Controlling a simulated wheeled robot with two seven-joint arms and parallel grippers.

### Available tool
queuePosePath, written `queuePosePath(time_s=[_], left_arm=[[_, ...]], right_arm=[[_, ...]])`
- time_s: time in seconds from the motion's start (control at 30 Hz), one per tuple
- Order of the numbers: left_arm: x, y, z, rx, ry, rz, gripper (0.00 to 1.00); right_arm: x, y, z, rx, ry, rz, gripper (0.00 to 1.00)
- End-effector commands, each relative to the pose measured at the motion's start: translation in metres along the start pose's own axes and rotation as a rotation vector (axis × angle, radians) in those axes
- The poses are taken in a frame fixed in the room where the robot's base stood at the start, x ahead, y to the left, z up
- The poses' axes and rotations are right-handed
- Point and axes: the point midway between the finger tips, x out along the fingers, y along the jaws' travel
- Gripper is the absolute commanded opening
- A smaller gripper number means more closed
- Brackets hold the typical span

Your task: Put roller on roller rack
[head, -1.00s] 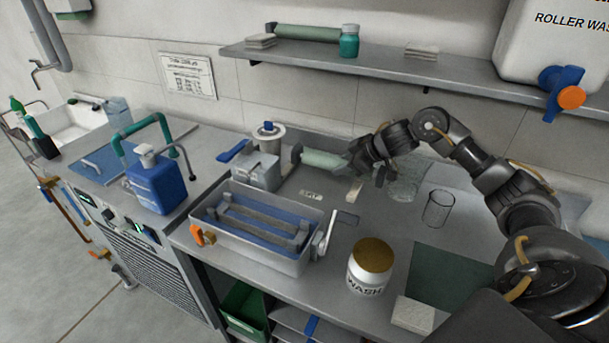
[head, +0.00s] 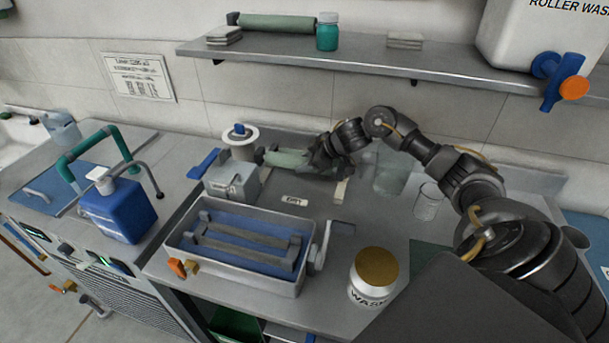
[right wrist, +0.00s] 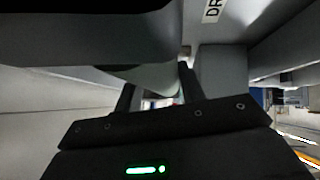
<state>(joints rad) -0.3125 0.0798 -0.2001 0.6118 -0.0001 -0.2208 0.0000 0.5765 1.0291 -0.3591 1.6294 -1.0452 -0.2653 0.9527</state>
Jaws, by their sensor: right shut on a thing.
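The green roller (head: 287,159) is in my right gripper (head: 322,160) over the back of the bench, lying roughly level and pointing left. The gripper is shut on its right end and hides that end. In the right wrist view the pale green roller (right wrist: 155,76) shows between the fingers, partly covered by a dark shape. A pale strip (head: 341,190) lies below the gripper, beside a DRY label (head: 294,200); I cannot tell whether it belongs to the roller rack. I cannot tell if the roller touches anything beneath. My left gripper is not in view.
A grey wash tray (head: 187,256) with a side crank stands at the front. A grey box (head: 231,181) and a white-flanged spool (head: 240,147) are left of the roller. Glass beakers (head: 426,203) stand right, a WASH jar (head: 375,279) in front. A shelf (head: 350,60) hangs above.

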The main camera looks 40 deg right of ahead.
Motion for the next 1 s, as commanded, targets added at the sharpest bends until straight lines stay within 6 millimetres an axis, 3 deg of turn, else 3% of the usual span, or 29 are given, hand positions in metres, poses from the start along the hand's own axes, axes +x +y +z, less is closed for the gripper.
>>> queuePosePath(time_s=[0.37,0.57,0.93,0.97,1.0], left_arm=[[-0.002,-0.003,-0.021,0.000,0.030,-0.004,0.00],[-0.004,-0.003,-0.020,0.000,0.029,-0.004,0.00],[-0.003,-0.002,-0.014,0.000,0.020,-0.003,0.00],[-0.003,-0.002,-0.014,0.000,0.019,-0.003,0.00],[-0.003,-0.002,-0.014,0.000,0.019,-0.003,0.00]], right_arm=[[0.013,-0.003,0.017,0.004,0.000,0.004,0.07],[0.031,-0.008,0.035,0.005,-0.001,0.004,0.07],[0.034,-0.009,0.039,0.003,0.000,0.005,0.07],[0.034,-0.009,0.040,0.003,-0.001,0.004,0.43],[0.034,-0.009,0.040,0.003,-0.001,0.004,0.49]])
